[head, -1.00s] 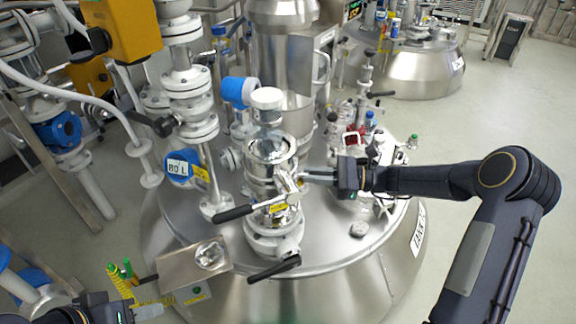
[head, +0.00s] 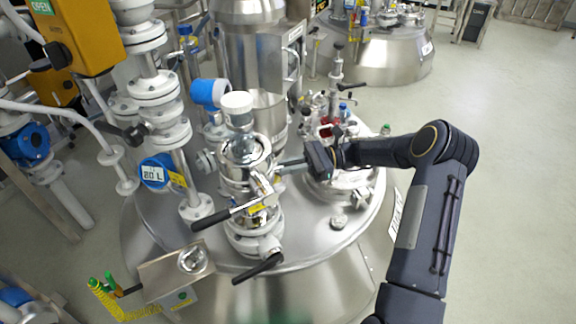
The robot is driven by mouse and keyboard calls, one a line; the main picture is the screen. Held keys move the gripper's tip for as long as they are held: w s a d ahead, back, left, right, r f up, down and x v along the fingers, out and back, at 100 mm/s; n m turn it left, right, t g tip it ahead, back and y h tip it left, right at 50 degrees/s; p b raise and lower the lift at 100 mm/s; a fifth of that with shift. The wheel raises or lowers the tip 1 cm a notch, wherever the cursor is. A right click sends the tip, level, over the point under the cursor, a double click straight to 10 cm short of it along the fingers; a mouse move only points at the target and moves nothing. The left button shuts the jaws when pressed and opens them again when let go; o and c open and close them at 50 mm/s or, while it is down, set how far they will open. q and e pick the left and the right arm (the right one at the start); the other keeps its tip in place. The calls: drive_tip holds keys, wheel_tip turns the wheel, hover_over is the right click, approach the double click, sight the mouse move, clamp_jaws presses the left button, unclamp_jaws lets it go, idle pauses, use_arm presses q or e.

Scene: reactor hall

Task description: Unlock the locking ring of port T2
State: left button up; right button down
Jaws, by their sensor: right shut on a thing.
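Port T2 appears to be the upright steel port assembly (head: 246,228) on the tank lid, with a clear, white-capped container (head: 237,104) on top; I cannot read its label. Its shiny locking ring (head: 240,178) sits below the container, with a metal clamp piece at its right front. My right gripper (head: 286,166) comes in from the right and is shut at the ring's right side, on what looks like part of the locking ring; its fingertips are small and partly hidden. A black-gripped lever (head: 213,220) points left from the port. My left gripper is out of view.
A second black handle (head: 258,268) sticks out low at the port's front. A steel box (head: 160,278) and a yellow coiled hose (head: 106,300) are at front left.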

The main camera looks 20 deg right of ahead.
drive_tip(key=c, duration=1.4)
unclamp_jaws()
drive_tip(key=shift+w, duration=0.15)
drive_tip(key=shift+c, duration=0.2)
drive_tip(key=shift+d, duration=0.1)
drive_tip(key=d, duration=0.7)
drive_tip(key=shift+s+d+p, duration=0.3)
drive_tip(key=shift+s+p, duration=0.1)
